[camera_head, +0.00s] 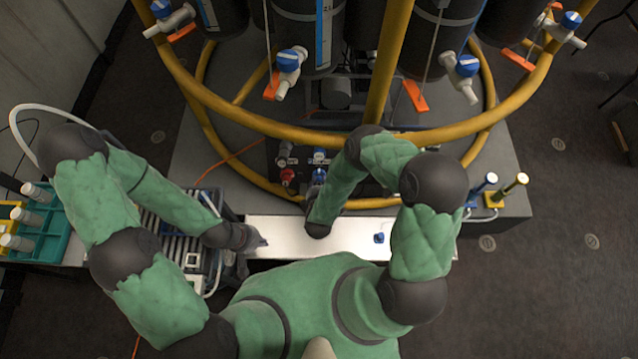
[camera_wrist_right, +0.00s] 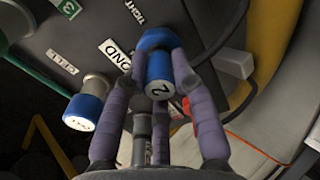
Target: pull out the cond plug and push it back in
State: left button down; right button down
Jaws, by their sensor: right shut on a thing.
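The cond plug (camera_wrist_right: 158,68) is a blue plug with a "2" on its end face, beside the partly hidden COND label (camera_wrist_right: 115,54) in the right wrist view. My right gripper (camera_wrist_right: 157,58) has its purple fingers shut around it. I cannot tell whether the plug is fully seated in the dark panel (camera_wrist_right: 75,38), because the fingers hide its base. In the head view my right gripper is hidden by its arm. My left gripper (camera_head: 256,241) hangs at the left end of the white shelf, away from the panel; its fingers are too small to read.
A second blue plug (camera_wrist_right: 84,110) sits left of the held one. A small blue piece (camera_head: 379,238) lies on the white shelf (camera_head: 350,236). A yellow ring pipe (camera_head: 300,130) and dark cylinders (camera_head: 310,35) stand behind. A teal rack (camera_head: 50,235) is at far left.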

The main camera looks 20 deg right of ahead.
jog(key=shift+w+f, duration=0.1)
jog(key=shift+w, duration=0.05)
dwell(0.6)
jog(key=c, duration=0.9)
grip_release()
jog(key=shift+c, duration=0.2)
jog(key=v, duration=0.7)
